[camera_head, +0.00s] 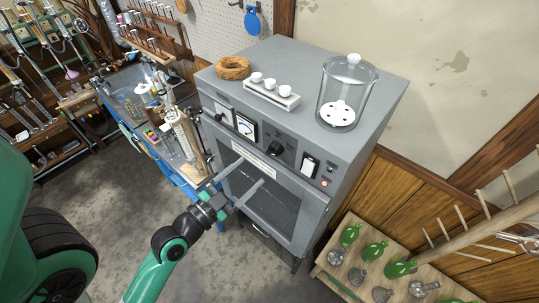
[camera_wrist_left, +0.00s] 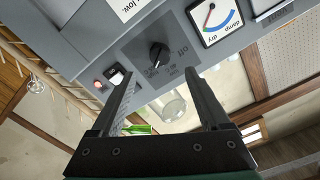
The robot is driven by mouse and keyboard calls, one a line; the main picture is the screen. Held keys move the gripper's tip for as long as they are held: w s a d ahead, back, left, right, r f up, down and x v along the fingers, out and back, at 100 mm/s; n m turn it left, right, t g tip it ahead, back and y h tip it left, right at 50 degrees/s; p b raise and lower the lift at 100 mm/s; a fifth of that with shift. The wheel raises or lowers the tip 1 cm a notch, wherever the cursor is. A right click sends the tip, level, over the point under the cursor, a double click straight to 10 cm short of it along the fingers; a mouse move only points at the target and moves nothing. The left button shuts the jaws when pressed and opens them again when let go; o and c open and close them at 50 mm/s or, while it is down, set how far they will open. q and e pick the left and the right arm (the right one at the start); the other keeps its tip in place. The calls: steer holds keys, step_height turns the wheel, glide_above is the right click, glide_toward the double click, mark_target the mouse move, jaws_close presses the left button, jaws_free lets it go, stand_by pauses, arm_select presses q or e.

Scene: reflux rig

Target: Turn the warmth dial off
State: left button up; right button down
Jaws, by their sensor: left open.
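The warmth dial is a black knob (camera_head: 276,148) on the sloping front panel of a grey oven-like cabinet (camera_head: 225,86). In the left wrist view the dial (camera_wrist_left: 157,55) shows upside down on a dark plate, with the word "off" printed beside it. My left gripper (camera_head: 253,169) is in front of the cabinet, below the dial. Its two fingers are apart and empty. In the left wrist view the dial lies just beyond the gap between the fingertips (camera_wrist_left: 158,74), with no contact visible. My right gripper is not in view.
A dial gauge (camera_head: 246,126) and a white switch (camera_head: 309,166) flank the knob.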

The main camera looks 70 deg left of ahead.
mark_target(270, 154)
arm_select(q)
steer(key=p+x, duration=0.2)
steer(key=x, duration=0.6)
steer(key=shift+w+r, duration=0.15)
steer(key=shift+r, duration=0.05)
steer(key=shift+w+a+f, duration=0.1)
steer(key=shift+w+a, duration=0.1)
steer(key=shift+w, duration=0.1)
jaws_close()
